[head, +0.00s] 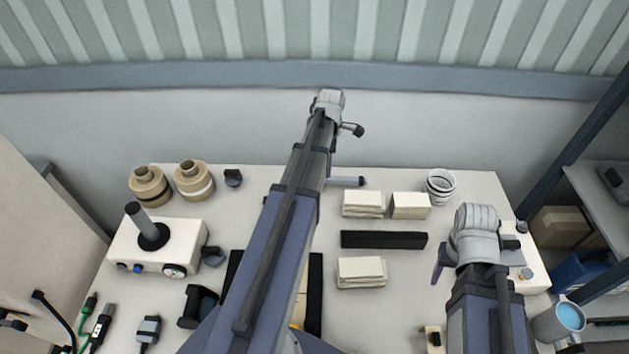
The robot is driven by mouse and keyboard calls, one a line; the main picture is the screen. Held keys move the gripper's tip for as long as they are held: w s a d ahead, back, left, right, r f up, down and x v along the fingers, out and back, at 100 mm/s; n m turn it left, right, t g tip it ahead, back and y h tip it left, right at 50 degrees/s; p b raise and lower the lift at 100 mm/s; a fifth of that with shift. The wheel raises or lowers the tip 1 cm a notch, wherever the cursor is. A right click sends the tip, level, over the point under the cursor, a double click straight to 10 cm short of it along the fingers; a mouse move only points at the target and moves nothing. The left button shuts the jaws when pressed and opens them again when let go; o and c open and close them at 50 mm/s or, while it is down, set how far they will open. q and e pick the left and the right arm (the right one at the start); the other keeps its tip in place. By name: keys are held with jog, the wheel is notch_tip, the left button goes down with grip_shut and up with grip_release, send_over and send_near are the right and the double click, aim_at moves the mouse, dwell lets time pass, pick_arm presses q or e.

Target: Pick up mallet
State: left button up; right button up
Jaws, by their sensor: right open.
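I cannot pick out the mallet for certain. A grey rod with a black end (347,181) lies at the back middle of the table; its left part is hidden behind my left arm, so it may be the mallet's handle. My left arm reaches across the middle, and its gripper (350,129) is beyond the table's back edge, small and mostly hidden by the wrist. My right gripper (474,252) is open over the right side of the table, to the right of and nearer than the rod, with its fingers partly hidden by the wrist.
Cream blocks (362,272) and a black bar (384,240) lie mid-table. Tape rolls (194,180) and a white box with a post (158,250) stand at left. A white striped cup (440,185) is at back right. A blue-topped mug (560,320) is at lower right.

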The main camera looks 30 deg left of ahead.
aim_at(336, 180)
pick_arm(q)
jog(key=shift+w+d+f+b, duration=0.1)
jog(key=shift+d+f+b, duration=0.1)
jog(key=shift+f+b, duration=1.5)
jog(key=shift+d+f+b, duration=0.15)
jog(key=shift+f+b, duration=1.3)
jog(key=shift+f, duration=0.4)
pick_arm(e)
jog(key=shift+f, duration=3.5)
pick_arm(q)
jog(key=shift+r, duration=0.1)
pick_arm(e)
jog(key=shift+r, duration=0.1)
pick_arm(q)
jog(key=shift+c, duration=0.2)
grip_shut()
